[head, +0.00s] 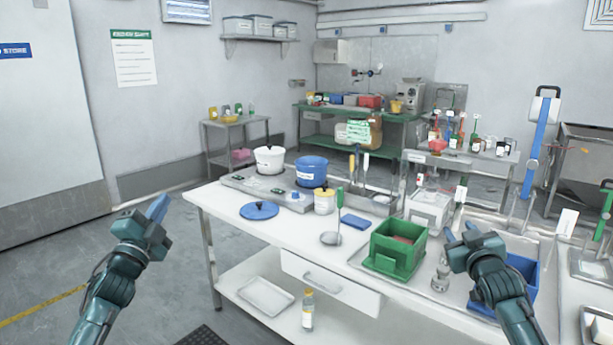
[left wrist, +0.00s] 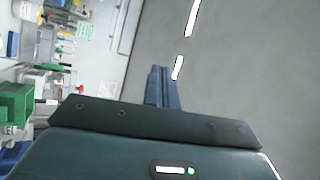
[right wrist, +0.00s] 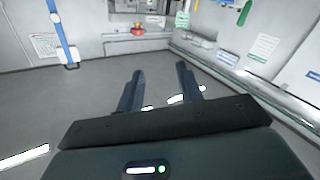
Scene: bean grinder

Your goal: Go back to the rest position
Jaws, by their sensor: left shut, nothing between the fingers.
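My left gripper (head: 158,208) is raised over the floor to the left of the white table. Its two blue fingers (left wrist: 163,86) are together in the left wrist view, with nothing between them. My right gripper (head: 462,236) is above the table's right part, beside the green crate (head: 396,249). In the right wrist view its two blue fingers (right wrist: 158,90) stand apart with an empty gap between them. Both arms reach up from the bottom of the head view.
The white table (head: 228,207) holds a white pot (head: 269,159), a blue pot (head: 311,171), a blue lid (head: 259,210) and a ladle (head: 331,238). A blue bin (head: 519,290) is partly hidden behind my right arm. The floor at the left is clear.

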